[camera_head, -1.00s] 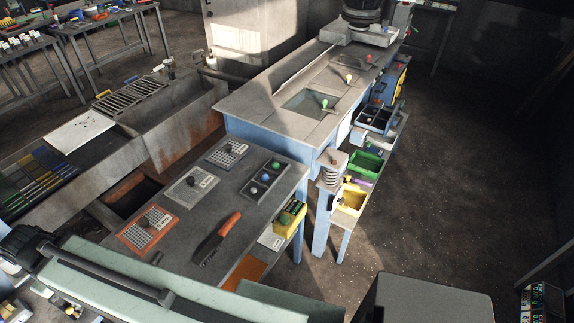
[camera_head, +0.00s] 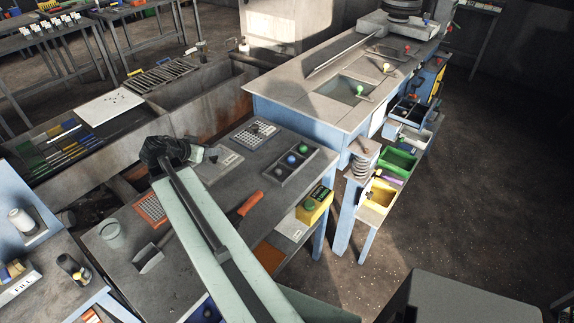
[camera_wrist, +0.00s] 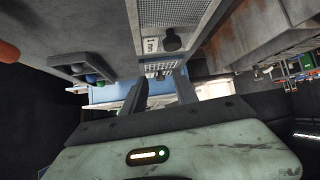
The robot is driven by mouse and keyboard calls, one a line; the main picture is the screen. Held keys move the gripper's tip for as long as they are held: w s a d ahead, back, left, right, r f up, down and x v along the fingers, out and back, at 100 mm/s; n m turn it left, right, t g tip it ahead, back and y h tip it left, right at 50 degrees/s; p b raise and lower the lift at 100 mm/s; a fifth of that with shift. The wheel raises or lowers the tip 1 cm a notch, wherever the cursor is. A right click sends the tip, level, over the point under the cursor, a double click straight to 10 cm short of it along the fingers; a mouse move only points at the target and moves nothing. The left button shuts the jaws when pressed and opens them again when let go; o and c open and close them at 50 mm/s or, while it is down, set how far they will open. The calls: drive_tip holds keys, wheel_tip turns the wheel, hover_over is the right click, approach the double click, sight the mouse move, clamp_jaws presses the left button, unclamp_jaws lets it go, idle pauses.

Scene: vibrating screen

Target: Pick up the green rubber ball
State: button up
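A small green ball (camera_head: 303,149) sits in the far compartment of a dark three-compartment tray (camera_head: 279,184) on the grey workbench. A blue ball (camera_head: 291,160) is in the middle compartment and a dark ball (camera_head: 279,171) in the near one. My gripper (camera_head: 212,155) is over the bench, left of the tray and apart from it. In the wrist view my gripper (camera_wrist: 160,86) has its two fingers spread with nothing between them. The tray (camera_wrist: 70,60) shows there at the left, with small bluish or greenish balls partly hidden by its wall.
Perforated sieve plates (camera_head: 254,131) lie near my gripper. An orange-handled tool (camera_head: 250,203) lies nearer on the bench. Another green ball-shaped item (camera_head: 359,90) is in the blue table's recess.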

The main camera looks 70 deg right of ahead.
drive_tip(key=s+d+f+m+g+b, duration=0.1)
drive_tip(key=s+d, duration=0.3)
drive_tip(key=s+d+f+m+g+b, duration=0.1)
drive_tip(key=s+d, duration=0.3)
drive_tip(key=s, duration=0.1)
drive_tip(key=s+d+f+m+g+b, duration=0.1)
drive_tip(key=s+d+f+b, duration=0.1)
drive_tip(key=s+d, duration=0.2)
drive_tip(key=shift+s+d+h, duration=0.2)
drive_tip(key=shift+d+h, duration=0.2)
drive_tip(key=m+g+b, duration=0.2)
approach(300, 149)
drive_tip(key=shift+s+d, duration=0.3)
drive_tip(key=shift+d, duration=0.25)
drive_tip(key=shift+s+d, duration=0.3)
drive_tip(key=shift+d, duration=0.2)
drive_tip(key=b+x, duration=0.2)
drive_tip(key=x, duration=0.1)
drive_tip(key=f+b+x, duration=0.1)
drive_tip(key=x, duration=0.3)
drive_tip(key=shift+w+a+b, duration=0.1)
drive_tip(key=shift+w+b, duration=0.1)
drive_tip(key=shift+b, duration=0.15)
drive_tip(key=shift+s+d, duration=0.15)
drive_tip(key=shift+d, duration=0.15)
drive_tip(key=shift+r, duration=0.1)
clamp_jaws()
